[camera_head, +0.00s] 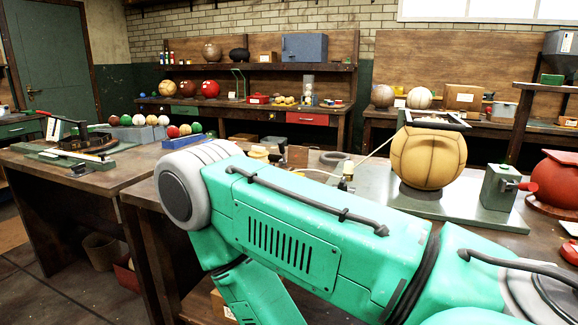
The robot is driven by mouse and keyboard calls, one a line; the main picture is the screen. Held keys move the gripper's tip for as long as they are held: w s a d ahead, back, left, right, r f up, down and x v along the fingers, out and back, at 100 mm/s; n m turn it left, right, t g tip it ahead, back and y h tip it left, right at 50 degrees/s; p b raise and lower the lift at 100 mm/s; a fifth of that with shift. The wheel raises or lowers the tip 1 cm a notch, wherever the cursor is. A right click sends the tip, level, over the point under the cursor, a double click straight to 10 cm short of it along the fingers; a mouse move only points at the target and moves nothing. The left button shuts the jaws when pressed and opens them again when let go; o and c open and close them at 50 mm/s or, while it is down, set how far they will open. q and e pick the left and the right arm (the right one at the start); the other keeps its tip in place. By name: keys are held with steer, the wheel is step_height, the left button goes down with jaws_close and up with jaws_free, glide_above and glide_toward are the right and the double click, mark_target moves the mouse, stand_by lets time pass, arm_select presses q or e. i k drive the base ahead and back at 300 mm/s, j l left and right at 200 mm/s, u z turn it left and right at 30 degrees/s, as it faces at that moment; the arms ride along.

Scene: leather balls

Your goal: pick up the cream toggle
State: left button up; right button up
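My own teal arm reaches across the front of the head view and covers much of the near bench. Neither gripper shows. A small cream upright piece (348,169) stands behind the arm, left of the tan ball (428,157); a thin pale line runs from it up toward the ball. I cannot tell whether it is the cream toggle. The ball rests on a dark ring on a grey plate (470,211), below a dark frame.
A grey-green box (498,188) and a red vessel (556,178) stand to the right. The left bench (65,178) holds a clamp-like fixture and several small coloured balls. Shelves with balls and boxes line the back wall.

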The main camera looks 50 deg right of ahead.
mark_target(348, 165)
steer(key=z, duration=1.4)
